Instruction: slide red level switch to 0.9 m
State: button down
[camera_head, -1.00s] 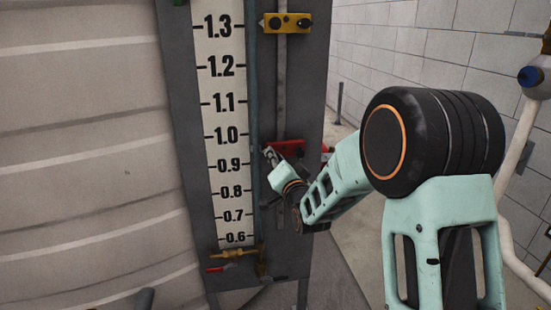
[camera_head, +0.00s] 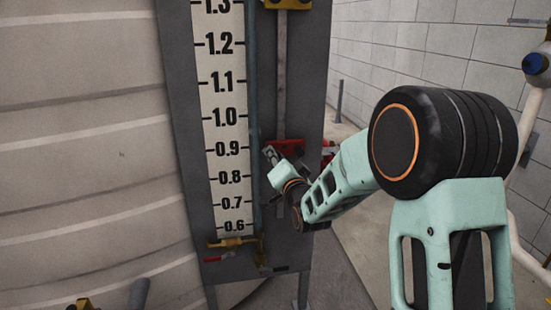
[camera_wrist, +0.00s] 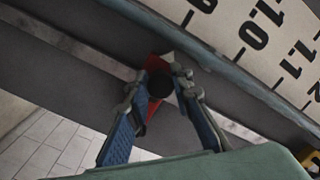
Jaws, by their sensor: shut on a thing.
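The red level switch (camera_head: 290,146) sits on the vertical rail right of the white level scale (camera_head: 226,160). In the head view it is about level with the 0.9 mark. My gripper (camera_head: 269,154) is at the switch's front, covering part of it. In the wrist view, my gripper's fingers (camera_wrist: 162,86) are closed around the black knob (camera_wrist: 161,85) of the switch, and the red body (camera_wrist: 152,107) shows behind and between them. The exact pointer position against the scale is hard to read.
A yellow switch (camera_head: 288,4) is higher on the same rail. A thin pipe (camera_head: 253,90) runs between scale and rail. A brass valve (camera_head: 232,242) with a red lever is below the scale. The ribbed tank (camera_head: 80,150) stands left, a block wall (camera_head: 430,60) behind right.

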jog(key=c, duration=1.7)
grip_release()
jog(key=shift+s, duration=0.1)
jog(key=v, duration=1.1)
jog(key=shift+s+d, duration=0.15)
jog(key=shift+s, duration=0.25)
